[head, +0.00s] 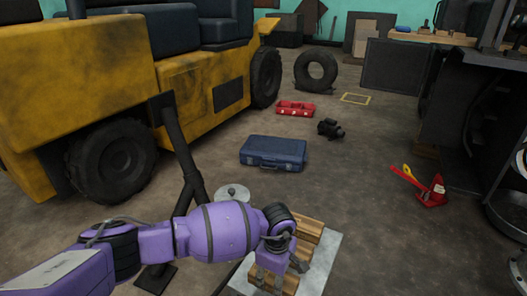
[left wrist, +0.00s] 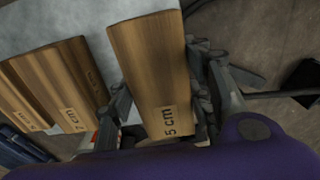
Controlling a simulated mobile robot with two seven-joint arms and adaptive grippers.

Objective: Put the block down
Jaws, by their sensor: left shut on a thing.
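My left gripper (head: 281,264) reaches down over wooden blocks on a light grey surface (head: 322,262). In the left wrist view, its fingers (left wrist: 160,70) are shut on the two sides of a wooden block marked 5 cm (left wrist: 150,60). I cannot tell whether this block rests on the surface or is just above it. In the head view the gripper hides part of the blocks (head: 308,229). My right gripper is not in view.
A dark stand (head: 180,150) rises left of the surface. A blue case (head: 273,152), a red tray (head: 295,108) and a small black object (head: 330,129) lie on the floor beyond. The yellow forklift (head: 80,75) stands at left. A red jack (head: 432,190) lies at right.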

